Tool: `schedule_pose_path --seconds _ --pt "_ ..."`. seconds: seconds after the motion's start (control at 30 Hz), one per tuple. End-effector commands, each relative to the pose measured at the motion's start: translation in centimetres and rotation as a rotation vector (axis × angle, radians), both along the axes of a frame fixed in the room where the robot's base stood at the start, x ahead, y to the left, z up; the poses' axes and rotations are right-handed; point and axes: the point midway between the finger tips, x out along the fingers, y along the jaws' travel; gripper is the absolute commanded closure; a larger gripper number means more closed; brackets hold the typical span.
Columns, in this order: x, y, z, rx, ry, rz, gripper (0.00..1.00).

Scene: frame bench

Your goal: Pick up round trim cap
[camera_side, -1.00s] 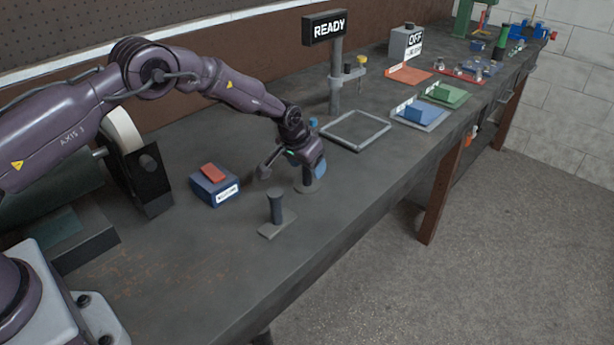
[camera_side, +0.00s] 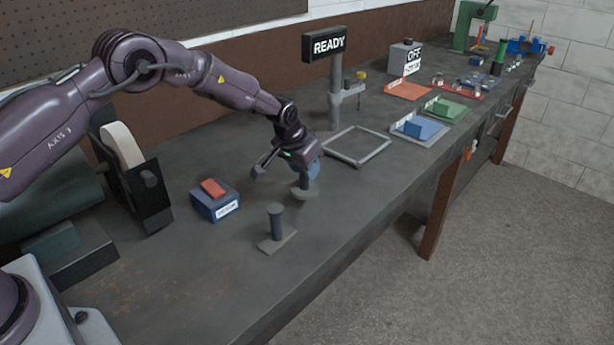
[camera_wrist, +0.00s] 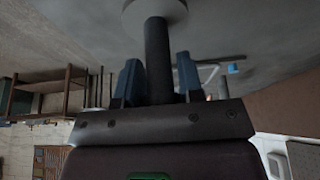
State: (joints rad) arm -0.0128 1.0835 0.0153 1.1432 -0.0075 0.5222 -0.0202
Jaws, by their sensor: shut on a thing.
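The round trim cap (camera_side: 305,194) is a grey disc on a dark stem, low over the middle of the bench in the side view. My gripper (camera_side: 304,172) is shut on its stem, with the disc below the fingers. In the wrist view the dark stem of the cap (camera_wrist: 158,50) stands between the two blue fingers of my gripper (camera_wrist: 156,78), and its pale disc shows at the top edge. Whether the disc clears the bench is hard to tell.
A similar stemmed piece with a square base (camera_side: 276,238) stands in front. A blue box with a red top (camera_side: 215,202) is to the left. A grey open frame (camera_side: 383,146) lies to the right. The READY sign post (camera_side: 335,95) rises behind. Coloured trays (camera_side: 420,130) lie farther right.

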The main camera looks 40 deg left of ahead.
Motion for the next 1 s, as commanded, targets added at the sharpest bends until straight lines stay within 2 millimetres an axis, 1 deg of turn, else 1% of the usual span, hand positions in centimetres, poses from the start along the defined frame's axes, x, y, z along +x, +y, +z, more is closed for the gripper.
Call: schedule_pose_path --seconds 0.03,0.1,0.23,0.3,0.5,0.6,0.73,0.87,0.97,1.0 --pt "-0.8 0.0 1.2 0.000 -0.002 -0.001 0.91" --pt "-2.1 -0.1 2.8 0.001 -0.005 -0.001 0.91" --pt "-4.6 -0.1 5.6 0.001 -0.004 -0.001 0.91" --pt "-6.2 -0.2 6.0 0.000 -0.001 -0.001 0.91" --pt "-10.0 -0.2 7.6 0.000 -0.002 -0.001 0.91" --pt "-11.3 -0.3 8.2 0.001 -0.003 -0.001 0.91" --pt "-12.5 -0.1 8.7 0.000 -0.002 0.002 0.91" --pt "-12.8 1.3 10.0 0.001 -0.005 0.033 0.91" --pt "-12.7 3.9 12.1 0.002 -0.009 0.085 0.91" --pt "-12.7 5.2 13.2 0.002 -0.010 0.112 0.91"
